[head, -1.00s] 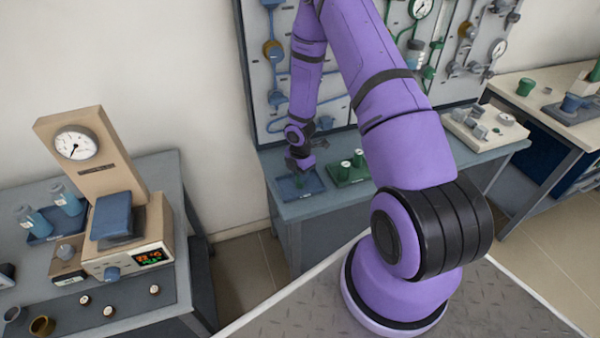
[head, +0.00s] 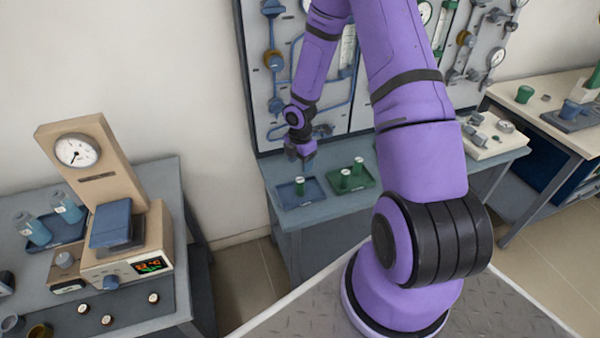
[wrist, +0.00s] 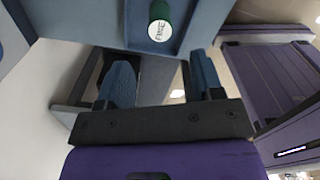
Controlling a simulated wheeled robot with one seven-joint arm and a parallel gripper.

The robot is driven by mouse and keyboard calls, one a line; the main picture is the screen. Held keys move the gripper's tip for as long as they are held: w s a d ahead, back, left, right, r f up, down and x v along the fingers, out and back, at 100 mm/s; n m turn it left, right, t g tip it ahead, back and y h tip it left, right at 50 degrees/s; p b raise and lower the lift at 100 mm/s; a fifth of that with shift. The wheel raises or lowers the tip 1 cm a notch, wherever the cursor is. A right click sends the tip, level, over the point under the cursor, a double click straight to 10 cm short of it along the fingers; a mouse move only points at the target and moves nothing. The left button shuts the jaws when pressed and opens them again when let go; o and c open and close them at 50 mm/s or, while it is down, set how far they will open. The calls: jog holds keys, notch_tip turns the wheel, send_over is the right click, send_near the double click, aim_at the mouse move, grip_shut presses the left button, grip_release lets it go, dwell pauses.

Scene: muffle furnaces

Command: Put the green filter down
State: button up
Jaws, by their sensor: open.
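One green filter (head: 299,186) with a pale top stands upright on the blue tray (head: 288,201), on the bench below the wall panel. In the wrist view the green filter (wrist: 160,22) shows at the top, its white labelled end facing the camera. My gripper (head: 305,163) is above and slightly right of this filter, apart from it. In the wrist view the blue fingers of my gripper (wrist: 163,82) are spread with nothing between them. Two more green filters (head: 351,173) stand on the green tray (head: 352,184) just to the right.
The wall panel (head: 281,125) with gauges and pipes rises close behind my gripper. A beige furnace unit (head: 135,245) and blue bottles (head: 68,207) stand on the left bench. The blue tray has bare room around its filter.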

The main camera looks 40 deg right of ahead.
jog(key=s+a+r+m+t+h, duration=0.1)
jog(key=s+a+r+m, duration=0.15)
jog(key=r, duration=0.75)
jog(key=s+a+r+m+h, duration=0.15)
jog(key=r+m, duration=0.25)
jog(key=r, duration=0.6)
jog(key=s+a+r+m+t, duration=0.1)
jog(key=s+r+m, duration=0.15)
jog(key=r, duration=0.75)
jog(key=s+a+r+m+t+y, duration=0.1)
jog(key=s+a+r+m, duration=0.3)
jog(key=s+r, duration=0.3)
jog(key=s+a+r+m+t+y, duration=0.1)
jog(key=s+a+r+m, duration=0.3)
jog(key=s, duration=0.9)
notch_tip(320, 180, up, 3)
jog(key=shift+f+m+t, duration=0.15)
jog(key=shift+m+t, duration=0.45)
jog(key=shift+m, duration=0.5)
jog(key=shift+y, duration=0.25)
